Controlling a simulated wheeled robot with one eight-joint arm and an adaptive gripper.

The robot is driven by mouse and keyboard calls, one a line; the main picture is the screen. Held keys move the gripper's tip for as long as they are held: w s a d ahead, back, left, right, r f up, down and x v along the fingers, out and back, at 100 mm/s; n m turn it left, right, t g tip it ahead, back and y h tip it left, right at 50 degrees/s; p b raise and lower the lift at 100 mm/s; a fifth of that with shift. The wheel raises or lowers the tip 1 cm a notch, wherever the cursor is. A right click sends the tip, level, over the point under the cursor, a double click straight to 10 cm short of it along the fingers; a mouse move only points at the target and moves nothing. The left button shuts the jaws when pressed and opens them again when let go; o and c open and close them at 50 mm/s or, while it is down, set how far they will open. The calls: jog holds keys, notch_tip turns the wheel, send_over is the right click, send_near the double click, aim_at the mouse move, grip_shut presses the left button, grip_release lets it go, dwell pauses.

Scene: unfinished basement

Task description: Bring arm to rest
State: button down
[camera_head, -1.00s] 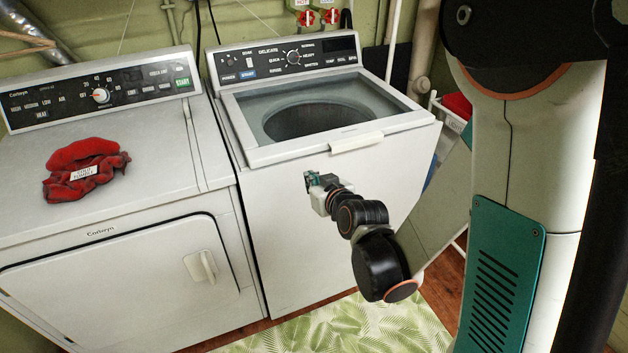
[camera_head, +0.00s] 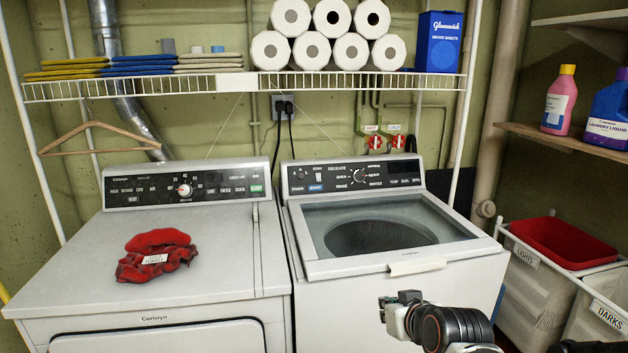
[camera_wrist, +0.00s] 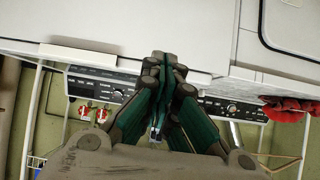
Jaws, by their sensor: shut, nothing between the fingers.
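My gripper (camera_head: 390,308) is at the lower right of the head view, in front of the washer's front panel. In the wrist view my gripper (camera_wrist: 163,62) has its green and grey fingers together, with nothing between them. The washer (camera_head: 345,315) stands with its lid area up and its round drum opening showing. Most of my arm is outside the head view; only the wrist part shows at the bottom edge.
A dryer (camera_head: 90,290) stands left of the washer, with a red cloth (camera_head: 155,256) on top. A wire shelf (camera_head: 240,86) holds paper rolls and folded cloths. Laundry hampers (camera_head: 540,285) stand at the right. Detergent bottles (camera_head: 606,115) sit on a side shelf.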

jog(key=s+d+r+g, duration=0.1)
jog(key=s+d, duration=0.1)
jog(key=s, duration=0.7)
jog(key=s+d+r+m+g+h, duration=0.1)
jog(key=s+d+r+g, duration=0.1)
jog(key=s, duration=0.6)
jog(key=shift+s+d+r+m+g+h, duration=0.2)
jog(key=shift+s+r+m+g+h, duration=0.1)
jog(key=shift+s, duration=0.1)
